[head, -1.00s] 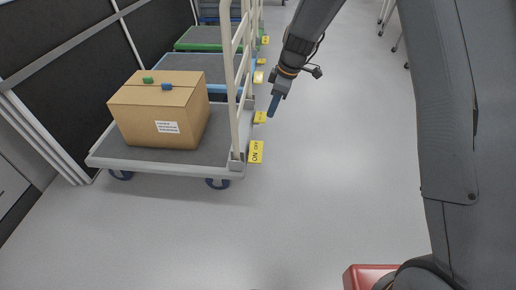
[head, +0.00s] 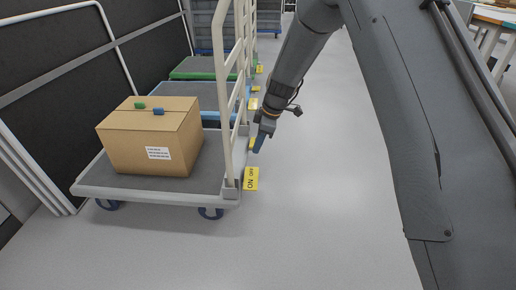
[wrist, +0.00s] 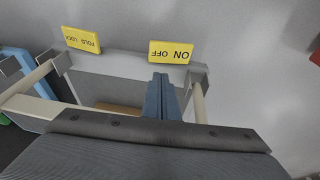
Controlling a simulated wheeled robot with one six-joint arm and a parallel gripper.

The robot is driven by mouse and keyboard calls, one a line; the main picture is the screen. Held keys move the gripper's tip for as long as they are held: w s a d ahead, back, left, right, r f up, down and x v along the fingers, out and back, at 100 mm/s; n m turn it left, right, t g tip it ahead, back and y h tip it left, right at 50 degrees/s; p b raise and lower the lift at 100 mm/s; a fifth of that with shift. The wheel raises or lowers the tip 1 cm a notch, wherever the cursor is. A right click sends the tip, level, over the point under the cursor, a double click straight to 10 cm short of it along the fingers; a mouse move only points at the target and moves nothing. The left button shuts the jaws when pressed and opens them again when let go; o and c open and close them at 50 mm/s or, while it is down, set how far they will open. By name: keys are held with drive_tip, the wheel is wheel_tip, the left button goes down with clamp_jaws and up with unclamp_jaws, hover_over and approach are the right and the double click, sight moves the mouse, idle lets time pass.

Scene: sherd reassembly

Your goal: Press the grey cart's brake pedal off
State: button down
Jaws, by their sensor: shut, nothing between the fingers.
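The grey cart (head: 130,186) stands at the left with a cardboard box on its deck. Its yellow brake pedal (head: 251,179), marked ON and OFF, sticks out at the cart's right end, near the floor. The wrist view shows the pedal (wrist: 171,52) just beyond the fingertips, with a yellow FOLD LOCK plate (wrist: 82,39) to its left. My gripper (head: 257,148) is shut and empty, its blue fingers pointing down near the cart's handle end. In the wrist view the fingertips (wrist: 160,76) appear just short of the pedal; I cannot tell the height gap.
The cream handle frame (head: 228,95) rises beside my gripper. A blue cart (head: 208,94) and a green cart (head: 193,68) stand behind the grey one. A dark partition lines the left. The floor (head: 310,210) right of the cart is clear.

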drive_tip(key=b, duration=0.4)
hover_over(249, 172)
drive_tip(key=d, duration=0.2)
drive_tip(key=f, duration=0.9)
drive_tip(key=shift+s+a+f, duration=0.15)
drive_tip(key=shift+s+a, duration=0.05)
drive_tip(key=shift+w+f+b, duration=0.15)
drive_tip(key=shift+f+b, duration=0.45)
drive_tip(key=shift+f, duration=0.05)
drive_tip(key=shift+a, duration=0.1)
